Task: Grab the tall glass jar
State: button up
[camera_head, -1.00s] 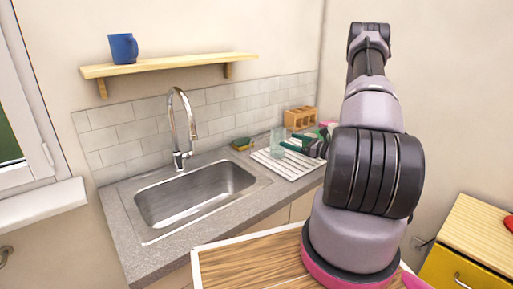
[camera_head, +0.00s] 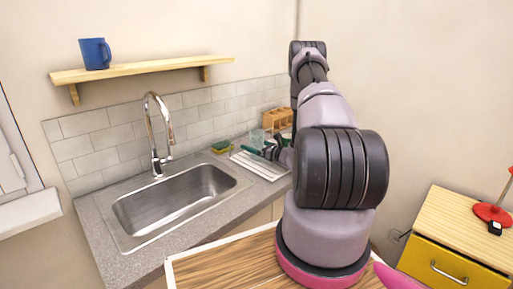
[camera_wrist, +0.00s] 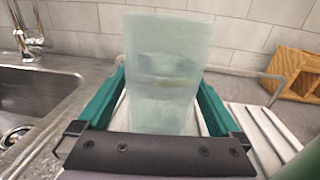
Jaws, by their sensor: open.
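The tall glass jar (camera_wrist: 168,70) is pale, greenish and see-through. In the wrist view it stands upright between the two green fingers of my open gripper (camera_wrist: 160,100), with a gap on each side near the fingertips. Its lower front is partly hidden by the gripper's dark body. In the head view the jar (camera_head: 257,136) is small, on the drying rack (camera_head: 243,158), and my gripper (camera_head: 262,151) is beside it, partly hidden by my arm.
The sink (camera_head: 175,200) and tall faucet (camera_head: 157,140) are to the left. A wooden block holder (camera_head: 277,118) stands behind the rack, and a green-and-yellow sponge (camera_head: 221,147) lies left of it. A blue mug (camera_head: 95,53) is on the wall shelf (camera_head: 140,70).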

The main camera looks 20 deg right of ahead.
jog(key=shift+w+a, duration=0.2)
jog(key=shift+w, duration=0.3)
jog(key=c, duration=1.5)
grip_shut()
jog(key=shift+r, duration=0.25)
